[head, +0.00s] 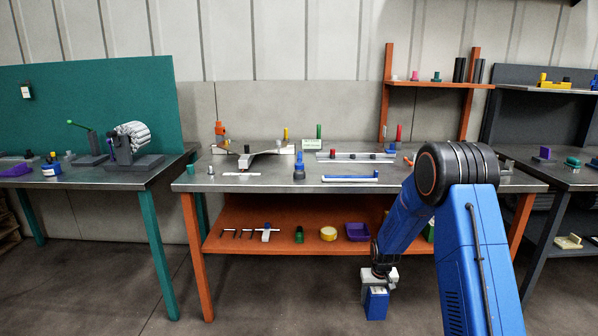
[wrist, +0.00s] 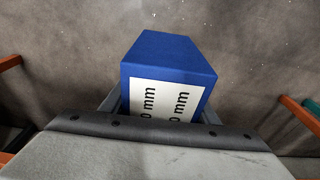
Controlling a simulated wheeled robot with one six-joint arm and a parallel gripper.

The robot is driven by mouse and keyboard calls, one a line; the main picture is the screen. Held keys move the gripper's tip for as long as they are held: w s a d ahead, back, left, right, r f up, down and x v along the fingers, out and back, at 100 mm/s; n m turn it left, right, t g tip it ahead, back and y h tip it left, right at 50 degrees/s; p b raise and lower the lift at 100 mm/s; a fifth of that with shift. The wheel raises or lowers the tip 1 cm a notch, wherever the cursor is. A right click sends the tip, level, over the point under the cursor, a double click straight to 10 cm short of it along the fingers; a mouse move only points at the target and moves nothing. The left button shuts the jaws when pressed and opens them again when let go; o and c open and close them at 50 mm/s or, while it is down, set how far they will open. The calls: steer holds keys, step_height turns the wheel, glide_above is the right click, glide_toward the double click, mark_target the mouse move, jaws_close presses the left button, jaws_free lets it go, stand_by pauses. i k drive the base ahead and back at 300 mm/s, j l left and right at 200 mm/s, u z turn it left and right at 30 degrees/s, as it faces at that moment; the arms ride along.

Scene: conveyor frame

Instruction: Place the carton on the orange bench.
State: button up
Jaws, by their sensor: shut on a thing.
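A blue carton (wrist: 165,58) with a white label reading "0 mm" sits between the fingers of my gripper (wrist: 160,108) in the wrist view. My gripper is shut on it. In the head view the carton (head: 376,304) hangs below my gripper (head: 378,284), above the concrete floor and in front of the orange bench. The orange bench (head: 255,185) has a grey metal top, orange legs and an orange lower shelf (head: 270,238). My arm hides the right part of the bench.
The benchtop holds a blue-handled tool (head: 299,167), a blue-edged bar (head: 350,178), a grey rail (head: 356,157) and an angled bracket (head: 258,156). The lower shelf holds a yellow roll (head: 328,233) and a purple bin (head: 357,232). The front left of the top is mostly clear. A green bench (head: 150,178) stands left, a dark one (head: 560,182) right.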

mark_target(354, 170)
steer(key=i+l+u, duration=0.1)
steer(key=l+u, duration=0.15)
steer(key=u, duration=0.15)
steer(key=i+l+u, duration=0.1)
steer(key=l+u, duration=0.45)
steer(key=u, duration=0.2)
